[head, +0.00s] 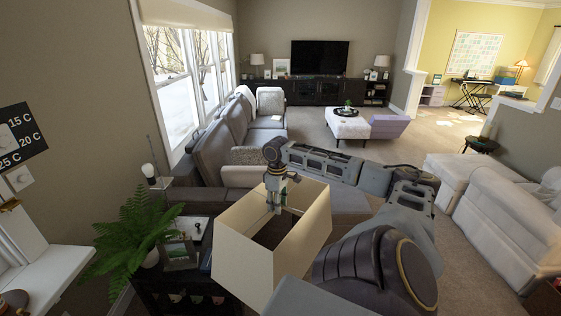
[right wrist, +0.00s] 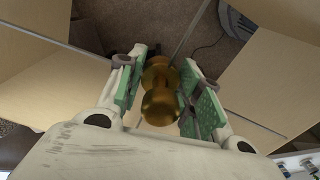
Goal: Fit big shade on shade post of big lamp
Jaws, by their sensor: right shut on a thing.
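The big shade (head: 240,265) is a cream, open-topped box shade, held tilted at the lower middle of the head view. My right gripper (head: 275,203) reaches down inside it. In the right wrist view, the green-padded fingers of this gripper (right wrist: 160,95) are shut on a brass knob (right wrist: 159,103) at the shade's middle, with the shade's cream walls (right wrist: 50,85) around it. The big lamp's post, with a white bulb (head: 148,170), stands to the left of the shade, apart from it. Its base is not clear. My left gripper is not in view.
A dark side table (head: 165,290) holds a fern (head: 130,225) and a picture frame (head: 180,252), close to the left of the shade. A grey sofa (head: 225,145) stands behind. A white couch (head: 490,200) is at the right.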

